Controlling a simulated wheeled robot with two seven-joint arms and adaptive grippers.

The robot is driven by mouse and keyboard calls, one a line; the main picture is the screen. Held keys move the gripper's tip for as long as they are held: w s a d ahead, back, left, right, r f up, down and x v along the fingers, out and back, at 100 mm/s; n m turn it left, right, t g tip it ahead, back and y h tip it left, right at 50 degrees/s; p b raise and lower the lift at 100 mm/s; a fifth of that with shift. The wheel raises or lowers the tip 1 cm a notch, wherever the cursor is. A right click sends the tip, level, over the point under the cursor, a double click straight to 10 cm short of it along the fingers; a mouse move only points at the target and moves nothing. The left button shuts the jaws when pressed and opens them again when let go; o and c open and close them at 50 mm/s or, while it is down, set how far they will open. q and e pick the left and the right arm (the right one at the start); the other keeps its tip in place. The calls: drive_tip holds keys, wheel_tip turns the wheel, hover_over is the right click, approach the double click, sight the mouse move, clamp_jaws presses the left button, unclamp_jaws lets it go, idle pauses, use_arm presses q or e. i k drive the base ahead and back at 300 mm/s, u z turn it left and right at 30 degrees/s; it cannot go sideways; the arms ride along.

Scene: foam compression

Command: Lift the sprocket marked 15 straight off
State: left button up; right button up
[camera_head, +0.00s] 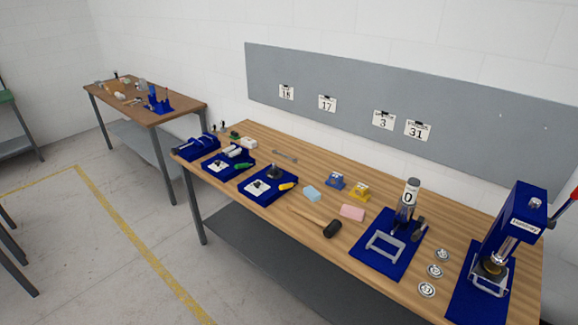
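No sprocket marked 15 can be made out. Three small round silver discs with dark markings lie in a row on the bench at the right: a far disc (442,254), a middle disc (435,270) and a near disc (427,289). Their markings are too small to read, and I cannot tell whether they are sprockets. Neither of my grippers is in view.
The long wooden bench (310,174) holds a blue press (514,225), a blue mat with a grey frame (385,246), a mallet (332,229), foam blocks and blue trays. Number cards hang on the grey board (355,95). A second table (190,103) stands at the back left.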

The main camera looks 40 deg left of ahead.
sight(276, 175)
drive_tip(key=i, duration=0.1)
drive_tip(key=u, duration=1.15)
